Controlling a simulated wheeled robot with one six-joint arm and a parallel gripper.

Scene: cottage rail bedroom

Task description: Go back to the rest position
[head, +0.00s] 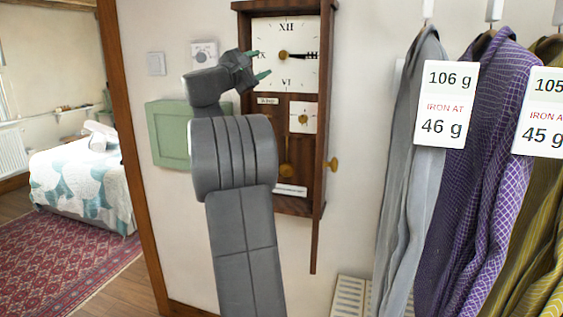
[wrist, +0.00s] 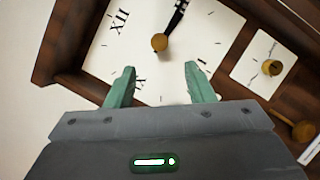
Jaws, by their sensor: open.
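My gripper (head: 259,64) is raised in front of the left part of a wall clock's white face (head: 300,72) in the head view. Its two green fingers are spread apart with nothing between them. In the wrist view the open fingertips (wrist: 160,70) point at the clock face (wrist: 205,45), just below its brass hub (wrist: 160,42). I cannot tell whether they touch the face. My arm rises from the bottom of the head view and hides part of the clock's left side.
The brown clock case (head: 327,60) has a small dial (head: 303,118), a pendulum and a brass knob (head: 332,164) on its right side. A green wall box (head: 168,135) is left of it. Tagged hanging clothes (head: 475,170) fill the right. A doorway with a bed (head: 80,180) is left.

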